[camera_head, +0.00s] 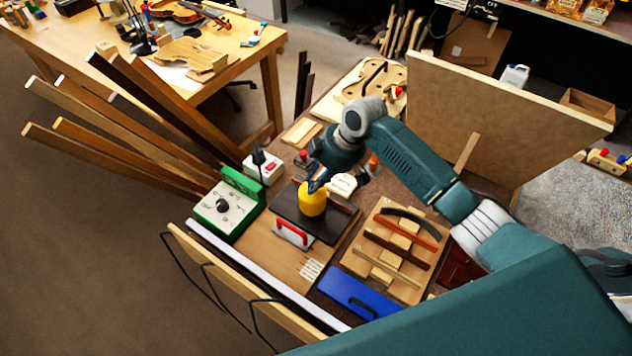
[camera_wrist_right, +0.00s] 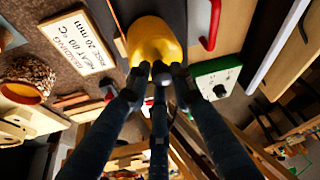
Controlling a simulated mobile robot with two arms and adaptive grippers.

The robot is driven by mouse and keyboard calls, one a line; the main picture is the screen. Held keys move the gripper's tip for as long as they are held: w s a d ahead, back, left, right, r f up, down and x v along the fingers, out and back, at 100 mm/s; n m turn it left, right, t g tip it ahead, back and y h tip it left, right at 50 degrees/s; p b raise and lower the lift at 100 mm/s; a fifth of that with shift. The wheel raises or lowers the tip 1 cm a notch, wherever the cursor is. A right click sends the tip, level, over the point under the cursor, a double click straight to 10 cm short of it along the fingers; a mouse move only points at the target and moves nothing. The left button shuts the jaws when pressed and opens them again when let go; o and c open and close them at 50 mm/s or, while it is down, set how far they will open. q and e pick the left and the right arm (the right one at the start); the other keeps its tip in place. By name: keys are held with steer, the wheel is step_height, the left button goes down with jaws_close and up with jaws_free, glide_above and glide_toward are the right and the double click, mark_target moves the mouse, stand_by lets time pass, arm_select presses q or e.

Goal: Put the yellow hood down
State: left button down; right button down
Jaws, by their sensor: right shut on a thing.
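The yellow hood (camera_head: 313,200) is a small rounded cap over the dark plate (camera_head: 290,220) on the workbench. It also shows at the top of the right wrist view (camera_wrist_right: 152,38). My right gripper (camera_head: 318,183) comes down on it from above and is shut on its top. In the right wrist view the fingers (camera_wrist_right: 158,74) close together at the hood. The head view does not show clearly whether the hood touches the plate or hangs just above it. My left gripper is not in view.
A green-and-white control box (camera_head: 222,207) stands left of the plate, with a white box with a red switch (camera_head: 263,167) behind it. A red handle (camera_head: 293,234) is in front. A wooden rack with strips (camera_head: 400,285) and a blue lid (camera_head: 350,298) lie to the right.

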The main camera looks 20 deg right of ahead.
steer(key=shift+f, duration=0.8)
steer(key=c, duration=1.5)
jaws_free()
steer(key=shift+r, duration=0.1)
steer(key=b+v, duration=0.1)
steer(key=v, duration=1.1)
steer(key=shift+b, duration=0.4)
steer(key=shift+a, duration=0.1)
